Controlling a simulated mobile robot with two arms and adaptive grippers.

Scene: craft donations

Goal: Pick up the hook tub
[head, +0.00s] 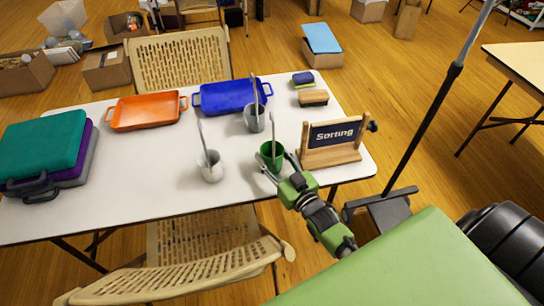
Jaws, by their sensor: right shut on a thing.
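Three small tubs stand on the white table: a green one (278,160), a white one (210,173) and a grey one (253,124). Each has a thin grey rod standing up in it. I cannot tell for certain from the picture which is called the hook tub. My right gripper (275,165) comes in from the lower right and is shut on the green tub, with its fingers around the near side. The green tub is upright; whether its base touches the table is hard to tell. My left gripper is not in view.
Right of the green tub stands a wooden "Sorting" sign (331,139). An orange tray (146,111) and a blue tray (230,96) lie at the back, a brush (313,98) at the back right. Stacked cases (45,150) fill the left end. The table (140,180) is bare at centre left.

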